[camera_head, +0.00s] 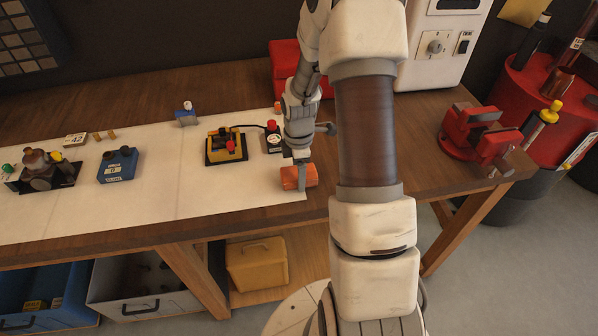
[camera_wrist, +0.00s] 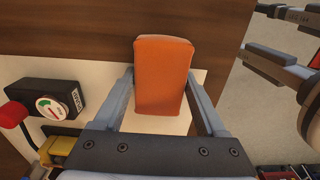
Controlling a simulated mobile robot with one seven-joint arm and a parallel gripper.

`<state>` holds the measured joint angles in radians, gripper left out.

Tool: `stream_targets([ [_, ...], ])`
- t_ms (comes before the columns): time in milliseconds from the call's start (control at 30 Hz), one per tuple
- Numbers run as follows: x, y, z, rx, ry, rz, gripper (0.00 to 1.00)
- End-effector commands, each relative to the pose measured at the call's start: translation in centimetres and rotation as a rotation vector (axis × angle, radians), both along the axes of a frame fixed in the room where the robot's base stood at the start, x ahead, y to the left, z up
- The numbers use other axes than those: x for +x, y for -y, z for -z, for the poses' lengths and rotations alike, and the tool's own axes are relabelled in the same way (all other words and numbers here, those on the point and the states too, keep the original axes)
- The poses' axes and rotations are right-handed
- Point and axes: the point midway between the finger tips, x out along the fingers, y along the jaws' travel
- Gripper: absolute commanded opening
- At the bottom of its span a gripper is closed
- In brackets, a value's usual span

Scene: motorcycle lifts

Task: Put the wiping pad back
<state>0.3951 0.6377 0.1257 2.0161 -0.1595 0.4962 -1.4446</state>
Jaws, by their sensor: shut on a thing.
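The wiping pad is an orange block (camera_head: 298,177) at the right end of the white mat (camera_head: 235,198) on the wooden bench. In the wrist view the orange pad (camera_wrist: 163,76) sits between the two fingers of my gripper (camera_wrist: 164,90). My gripper (camera_head: 301,170) points down from above, shut on the pad. The pad is at or just above the mat near its front right corner; I cannot tell whether it touches the surface.
A black gauge box with a red knob (camera_head: 272,138) and a yellow-black device (camera_head: 226,147) stand left of my gripper. A blue box (camera_head: 118,165) is farther left. A red vise (camera_head: 480,137) stands at the bench's right end. Bare mat lies left of the pad.

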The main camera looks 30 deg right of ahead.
Motion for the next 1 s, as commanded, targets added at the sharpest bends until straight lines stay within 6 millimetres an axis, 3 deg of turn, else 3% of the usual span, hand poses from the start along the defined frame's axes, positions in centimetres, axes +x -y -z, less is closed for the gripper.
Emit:
stream_targets([
  [300, 0.0, 0.0, 0.4, 0.000, 0.000, 0.000, 0.13],
  [333, 0.0, 0.0, 0.4, 0.000, 0.000, 0.001, 0.76],
  [467, 0.0, 0.0, 0.3, 0.000, 0.000, 0.000, 0.99],
  [767, 0.0, 0.0, 0.0, 0.000, 0.000, 0.000, 1.00],
  [867, 0.0, 0.1, -0.7, -0.001, 0.002, 0.000, 1.00],
  [1000, 0.1, 0.1, -3.2, -0.001, 0.005, 0.001, 1.00],
])
